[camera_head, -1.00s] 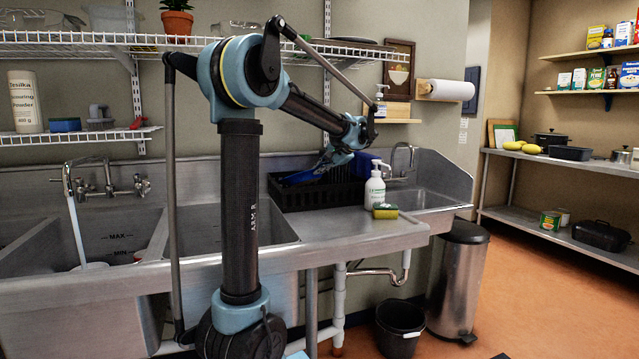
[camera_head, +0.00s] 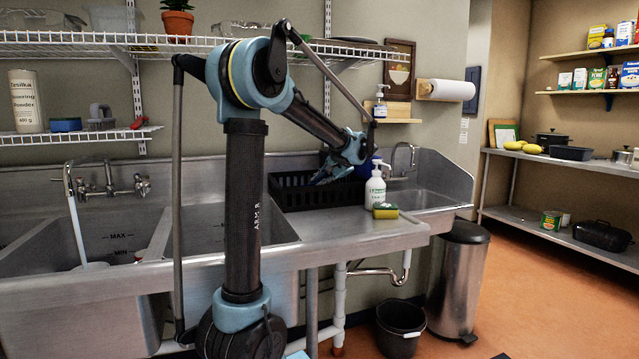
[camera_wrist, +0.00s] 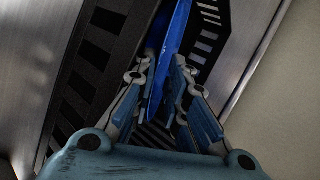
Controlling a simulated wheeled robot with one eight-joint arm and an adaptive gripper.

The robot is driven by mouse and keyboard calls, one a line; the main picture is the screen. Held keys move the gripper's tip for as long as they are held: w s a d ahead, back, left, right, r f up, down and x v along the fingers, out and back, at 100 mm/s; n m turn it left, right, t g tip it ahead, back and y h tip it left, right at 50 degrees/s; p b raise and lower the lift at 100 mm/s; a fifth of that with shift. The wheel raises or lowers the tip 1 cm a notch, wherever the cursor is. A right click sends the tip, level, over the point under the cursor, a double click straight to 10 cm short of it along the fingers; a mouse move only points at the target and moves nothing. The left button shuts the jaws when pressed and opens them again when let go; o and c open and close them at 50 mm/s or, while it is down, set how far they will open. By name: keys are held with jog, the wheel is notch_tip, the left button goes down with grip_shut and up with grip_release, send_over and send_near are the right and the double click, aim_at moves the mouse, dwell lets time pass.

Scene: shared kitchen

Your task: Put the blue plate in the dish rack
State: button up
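The blue plate (camera_wrist: 168,62) shows nearly edge-on in the wrist view, between the two fingers of my gripper (camera_wrist: 163,72). The fingertips close in on its two faces, and it appears gripped. The black dish rack (camera_head: 290,191) stands on the metal counter at the back, behind the sink's drain area. Its slotted walls (camera_wrist: 85,75) flank the plate in the wrist view. In the head view my gripper (camera_head: 322,177) points down to the left over the rack. The plate is mostly hidden there. Whether its lower edge touches the rack floor cannot be told.
A white soap bottle (camera_head: 375,188) and a yellow-green sponge (camera_head: 385,211) stand just right of the rack. A tap (camera_head: 401,160) and small basin are farther right. A wire shelf (camera_head: 110,38) hangs above. The counter in front of the rack (camera_head: 345,228) is clear.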

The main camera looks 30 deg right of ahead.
jog(key=shift+r, duration=0.1)
jog(key=v, duration=1.2)
dwell(0.4)
